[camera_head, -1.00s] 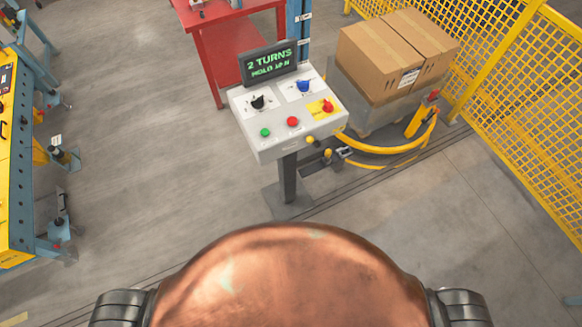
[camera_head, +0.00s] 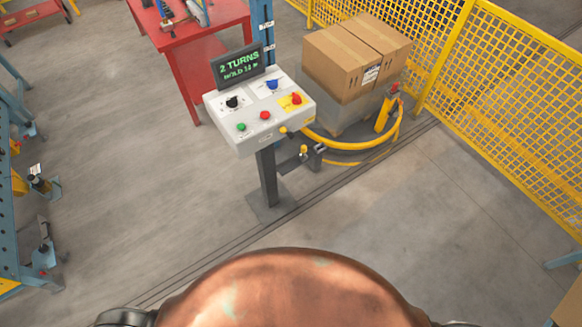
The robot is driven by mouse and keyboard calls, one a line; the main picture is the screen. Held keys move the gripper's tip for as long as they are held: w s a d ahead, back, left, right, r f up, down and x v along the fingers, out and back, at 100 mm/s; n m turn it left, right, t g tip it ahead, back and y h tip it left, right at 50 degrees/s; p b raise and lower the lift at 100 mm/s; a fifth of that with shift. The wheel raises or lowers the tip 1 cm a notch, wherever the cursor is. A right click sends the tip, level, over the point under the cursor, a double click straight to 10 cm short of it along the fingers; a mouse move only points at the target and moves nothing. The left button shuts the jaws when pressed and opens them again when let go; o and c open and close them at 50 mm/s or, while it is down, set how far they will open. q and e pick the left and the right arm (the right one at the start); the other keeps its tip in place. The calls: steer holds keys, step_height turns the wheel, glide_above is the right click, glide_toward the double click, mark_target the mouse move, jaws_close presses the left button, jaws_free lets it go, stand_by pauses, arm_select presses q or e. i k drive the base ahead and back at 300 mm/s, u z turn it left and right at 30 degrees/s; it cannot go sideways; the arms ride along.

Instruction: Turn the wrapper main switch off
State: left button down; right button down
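The wrapper control box (camera_head: 255,137) is a light grey sloped panel on a dark post, a little above the middle of the view. A red rotary switch (camera_head: 296,98) sits on a yellow plate at the panel's right side; it looks like the main switch. A black knob (camera_head: 232,102) and a blue knob (camera_head: 272,85) sit on white plates. A green button (camera_head: 241,127) and a red button (camera_head: 265,115) are along the front. The display (camera_head: 238,67) on top reads "2 TURNS" with a second line that is hard to read. Neither of my grippers is in view.
Cartons (camera_head: 355,50) stand on the wrapper behind the panel, with a curved yellow guard rail (camera_head: 350,145) in front. A yellow mesh fence (camera_head: 500,90) runs along the right. A red table (camera_head: 205,40) stands behind. The floor (camera_head: 140,200) before the panel is open.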

mark_target(296, 100)
steer(key=z, duration=1.25)
steer(key=i, duration=1.35)
steer(key=u, duration=2.45)
steer(key=k, duration=1.3)
steer(key=u, duration=0.6)
steer(key=i, duration=1.1)
steer(key=z, duration=0.65)
